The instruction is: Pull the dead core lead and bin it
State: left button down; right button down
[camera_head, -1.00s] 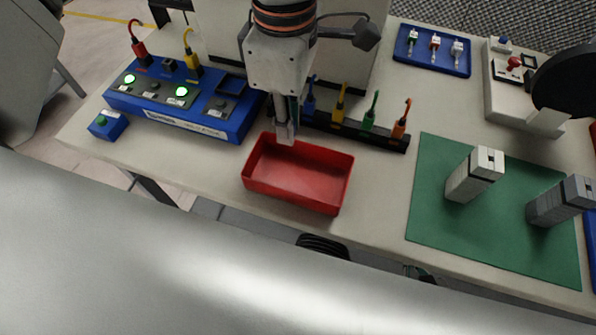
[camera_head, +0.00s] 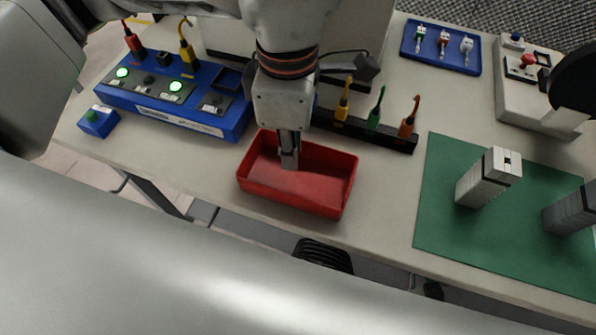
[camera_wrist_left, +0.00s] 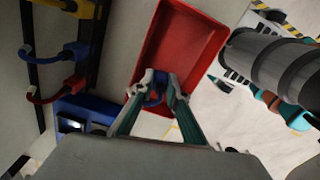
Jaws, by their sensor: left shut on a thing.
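My left gripper (camera_head: 289,160) points down inside the red open bin (camera_head: 327,188), its fingertips low between the walls. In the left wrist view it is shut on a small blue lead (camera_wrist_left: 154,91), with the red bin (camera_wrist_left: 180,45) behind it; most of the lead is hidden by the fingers. The blue tester (camera_head: 185,115) holds a red lead (camera_head: 134,42) and a yellow lead (camera_head: 188,58). The black socket (camera_head: 165,60) between them is empty. Two lamps glow green and two are unlit. My right gripper does not show.
A black rack (camera_head: 365,130) behind the bin holds yellow, green and orange leads. A small blue button box (camera_head: 98,121) stands at the left edge. A green mat (camera_head: 455,235) with grey blocks lies right. The bin stands close to the table's front edge.

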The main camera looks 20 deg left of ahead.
pick_arm(q)
jog(key=c, duration=1.9)
grip_release()
notch_tip(320, 180, up, 12)
jog(key=shift+r, duration=0.1)
